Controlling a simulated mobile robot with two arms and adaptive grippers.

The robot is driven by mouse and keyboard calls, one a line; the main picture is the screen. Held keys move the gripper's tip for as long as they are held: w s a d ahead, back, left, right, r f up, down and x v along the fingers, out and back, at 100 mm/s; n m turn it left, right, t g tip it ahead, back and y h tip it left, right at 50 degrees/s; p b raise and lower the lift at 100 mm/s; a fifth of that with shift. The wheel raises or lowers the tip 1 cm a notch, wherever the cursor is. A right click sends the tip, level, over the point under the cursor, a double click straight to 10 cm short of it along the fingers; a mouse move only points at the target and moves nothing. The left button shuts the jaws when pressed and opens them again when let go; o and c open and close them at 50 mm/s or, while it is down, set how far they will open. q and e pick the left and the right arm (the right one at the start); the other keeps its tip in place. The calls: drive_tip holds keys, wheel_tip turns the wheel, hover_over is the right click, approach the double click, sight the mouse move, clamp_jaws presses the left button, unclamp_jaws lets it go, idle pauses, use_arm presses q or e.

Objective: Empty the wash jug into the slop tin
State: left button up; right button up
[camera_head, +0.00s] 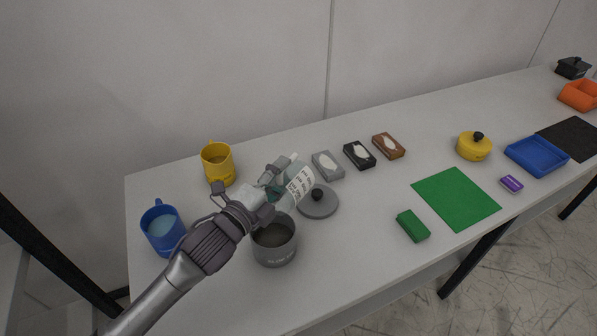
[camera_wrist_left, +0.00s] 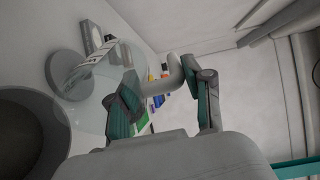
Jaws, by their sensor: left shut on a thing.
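The wash jug (camera_head: 299,181) is a clear, pale green vessel with a printed white label. My left gripper (camera_head: 271,187) is shut on its handle (camera_wrist_left: 176,76) and holds it above the table. The jug looks tilted; I cannot tell how much liquid is in it. The slop tin (camera_head: 275,250) is a grey, open, round tin with lettering on its front. It stands just below and in front of the jug, its dark inside showing at the lower left in the left wrist view (camera_wrist_left: 62,112). My right gripper is not in view.
A grey lid (camera_head: 325,208) with a black knob lies right beside the tin. A blue mug (camera_head: 163,240) and a yellow mug (camera_head: 217,170) stand left. Small boxes, a green mat (camera_head: 455,198), a green block (camera_head: 413,226) and a blue tray (camera_head: 537,157) lie right.

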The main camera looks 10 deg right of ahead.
sight(294, 154)
use_arm(q)
drive_tip(key=w+d+r+p, duration=0.1)
drive_tip(key=w+r, duration=0.1)
drive_tip(key=w+d+r+p, duration=0.1)
drive_tip(key=w+d, duration=0.1)
drive_tip(key=shift+d+r, duration=0.15)
drive_tip(key=shift+r, duration=0.2)
drive_tip(key=shift+w+d+r+p, duration=0.15)
drive_tip(key=shift+w+d+p, duration=0.1)
drive_tip(key=shift+w+p, duration=0.1)
drive_tip(key=s+a+f+n+t+y+b, duration=0.1)
drive_tip(key=s+a+f+n+t+y, duration=0.1)
drive_tip(key=s+a+n+y, duration=0.2)
drive_tip(key=s+a+f+n+t+y+b, duration=0.2)
drive_tip(key=s+a+y, duration=0.5)
drive_tip(key=a, duration=1.3)
drive_tip(key=s+n, duration=0.1)
drive_tip(key=s, duration=0.3)
drive_tip(key=shift+a+f+n, duration=0.15)
drive_tip(key=shift+a+n, duration=0.05)
drive_tip(key=shift+n, duration=0.2)
drive_tip(key=shift+s+f, duration=0.1)
